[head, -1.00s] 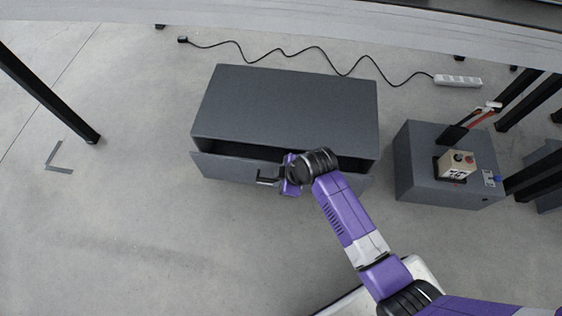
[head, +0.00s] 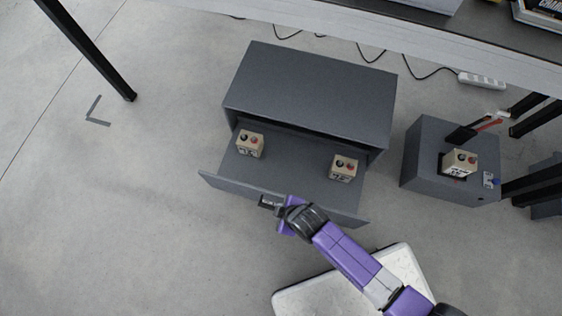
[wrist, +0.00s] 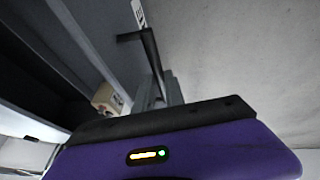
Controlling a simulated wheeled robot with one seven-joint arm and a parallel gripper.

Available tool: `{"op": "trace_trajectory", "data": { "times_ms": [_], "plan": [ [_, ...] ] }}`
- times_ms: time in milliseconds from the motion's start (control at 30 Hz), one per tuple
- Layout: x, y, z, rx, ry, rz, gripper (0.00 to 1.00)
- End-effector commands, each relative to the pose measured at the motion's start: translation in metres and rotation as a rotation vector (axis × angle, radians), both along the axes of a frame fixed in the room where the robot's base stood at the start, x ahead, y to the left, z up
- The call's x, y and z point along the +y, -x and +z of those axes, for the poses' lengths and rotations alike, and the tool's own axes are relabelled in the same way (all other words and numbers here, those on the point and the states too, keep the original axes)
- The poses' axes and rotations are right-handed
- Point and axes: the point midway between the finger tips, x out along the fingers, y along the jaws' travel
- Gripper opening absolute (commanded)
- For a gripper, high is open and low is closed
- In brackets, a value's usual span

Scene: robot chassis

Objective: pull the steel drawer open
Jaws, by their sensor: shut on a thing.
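The grey steel drawer (head: 292,168) stands well out of its dark grey cabinet (head: 310,88) in the head view, with its inside showing. My gripper (head: 272,202) is at the middle of the drawer's front and is shut on the dark handle (head: 265,201). My purple wrist hides part of the front panel. In the wrist view the dark handle (wrist: 148,55) runs to my gripper (wrist: 160,92), beside the drawer front.
Two beige boxes with red and black buttons, one on the left (head: 250,144) and one on the right (head: 343,168), stand in the drawer. A smaller grey cabinet (head: 435,165) at the right bears a similar box (head: 459,163).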

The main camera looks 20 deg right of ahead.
Motion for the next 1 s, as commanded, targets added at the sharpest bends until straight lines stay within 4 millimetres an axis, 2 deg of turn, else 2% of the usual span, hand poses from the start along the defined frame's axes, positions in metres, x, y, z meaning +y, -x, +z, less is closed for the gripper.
{"op": "trace_trajectory", "data": {
  "times_ms": [433, 467, 533, 567, 867, 1000],
  "plan": [
    [0.002, 0.002, 0.000, 0.000, -0.001, 0.001, 0.00],
    [0.002, 0.002, 0.000, 0.000, -0.001, 0.001, 0.20],
    [0.002, 0.002, 0.000, 0.000, -0.001, 0.001, 0.34],
    [0.002, 0.001, 0.000, 0.000, -0.001, 0.001, 0.36],
    [0.001, 0.002, 0.001, 0.000, 0.000, 0.000, 0.36],
    [-0.001, 0.006, 0.013, 0.000, 0.000, 0.000, 0.36]
  ]
}}
